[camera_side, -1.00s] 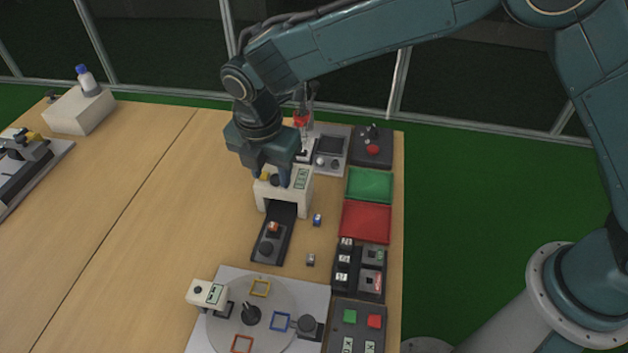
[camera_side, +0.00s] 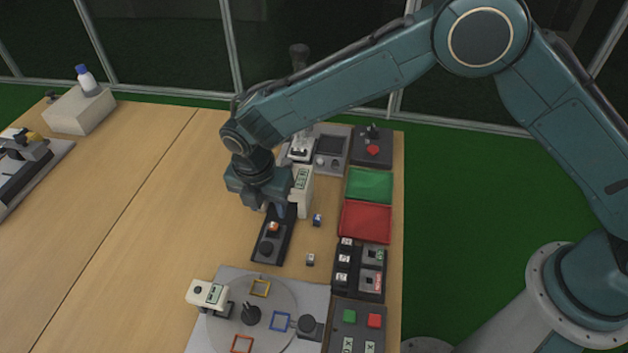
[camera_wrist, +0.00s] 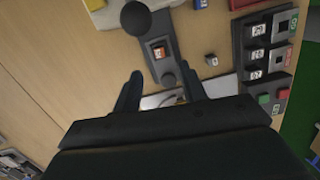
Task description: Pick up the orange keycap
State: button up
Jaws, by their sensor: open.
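The orange keycap (camera_side: 273,227) sits on a dark slider plate (camera_side: 262,250) in front of a small white machine, with a dark round knob on the near end of the plate. My gripper (camera_side: 266,208) is open and empty, just behind and above the keycap in the side view. In the wrist view my gripper (camera_wrist: 161,80) has its two fingers spread apart, one on each side of the plate's line.
A blue-and-white keycap (camera_side: 317,220) and a grey keycap (camera_side: 310,259) lie on the table to the right. The white machine (camera_side: 302,186) stands close beside my gripper. Red (camera_side: 366,222) and green (camera_side: 370,186) trays are farther right.

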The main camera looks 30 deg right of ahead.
aim_at(273, 225)
jog(key=shift+w+d+f, duration=0.1)
jog(key=shift+d+f, duration=0.05)
jog(key=shift+f, duration=1.1)
jog(key=shift+f, duration=0.1)
jog(key=shift+w+d+f, duration=0.1)
jog(key=shift+w+f, duration=0.05)
jog(key=shift+f, duration=1.1)
jog(key=shift+w+d+f, duration=0.1)
jog(key=shift+f, duration=1.15)
grip_shut()
